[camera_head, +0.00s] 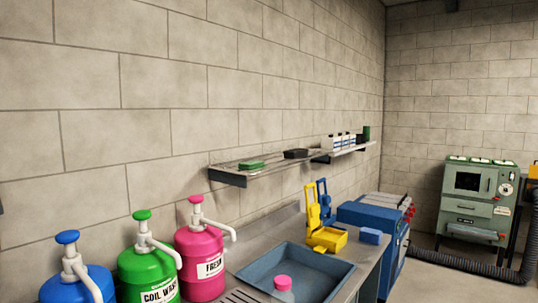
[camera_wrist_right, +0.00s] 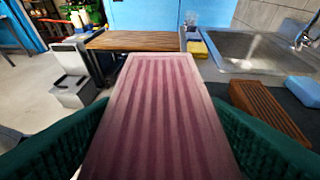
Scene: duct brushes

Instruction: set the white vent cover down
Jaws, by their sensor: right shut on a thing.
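A ridged, slatted panel (camera_wrist_right: 160,105), pinkish-purple with a paler edge, fills the middle of the right wrist view. It looks like a vent cover, but it does not show as white here. My right gripper (camera_wrist_right: 165,150) has a dark green finger on each side of the panel and is shut on it. The panel's near end runs out of the bottom of the picture. Whether its underside touches anything is hidden. Neither gripper shows in the head view, and my left gripper is in no view.
A brown slatted block (camera_wrist_right: 265,108) lies on a dark surface right of the panel, near a steel sink (camera_wrist_right: 255,62). A wooden top (camera_wrist_right: 140,41) and grey bin (camera_wrist_right: 72,90) stand beyond. Pump jugs (camera_head: 201,255) and a blue tray (camera_head: 330,271) occupy the counter in the head view.

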